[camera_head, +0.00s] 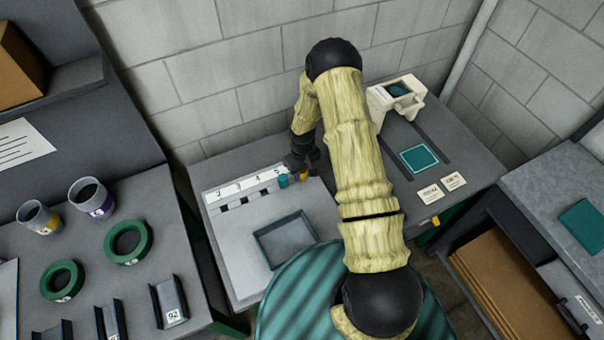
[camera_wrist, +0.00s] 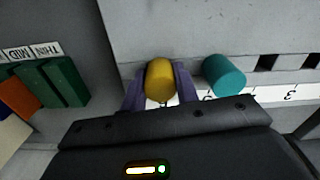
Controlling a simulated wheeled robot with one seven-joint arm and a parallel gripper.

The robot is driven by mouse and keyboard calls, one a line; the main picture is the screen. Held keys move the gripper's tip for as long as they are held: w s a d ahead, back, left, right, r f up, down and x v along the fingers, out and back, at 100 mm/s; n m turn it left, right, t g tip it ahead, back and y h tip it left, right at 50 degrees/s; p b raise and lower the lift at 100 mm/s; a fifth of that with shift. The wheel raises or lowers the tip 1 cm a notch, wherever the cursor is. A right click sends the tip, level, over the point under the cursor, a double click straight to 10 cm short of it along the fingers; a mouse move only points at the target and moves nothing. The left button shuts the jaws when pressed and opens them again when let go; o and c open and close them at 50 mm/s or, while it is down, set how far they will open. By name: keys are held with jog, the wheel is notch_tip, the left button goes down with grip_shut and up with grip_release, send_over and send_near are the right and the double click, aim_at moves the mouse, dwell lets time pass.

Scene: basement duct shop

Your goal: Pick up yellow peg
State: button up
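The yellow peg (camera_wrist: 159,80) is between the two purple fingers of my gripper (camera_wrist: 160,84) in the wrist view, with no clear gap on either side. It also shows in the head view as a small yellow spot (camera_head: 303,177) just below my gripper (camera_head: 302,162). The peg appears level with the teal peg and still at the numbered board (camera_head: 238,189); I cannot tell whether it is raised. The teal peg (camera_wrist: 224,76) stands beside it, apart from the fingers, and shows in the head view (camera_head: 283,181). My palm hides part of the board.
A grey tray (camera_head: 284,240) lies on the table in front of the board. Green and orange blocks (camera_wrist: 58,84) lie by labels in the wrist view. A white device (camera_head: 396,97) stands at the back right. The wall is close behind the table.

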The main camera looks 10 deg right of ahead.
jog(key=shift+c, duration=0.8)
jog(key=shift+r, duration=0.45)
notch_tip(320, 180, up, 9)
jog(key=b, duration=0.3)
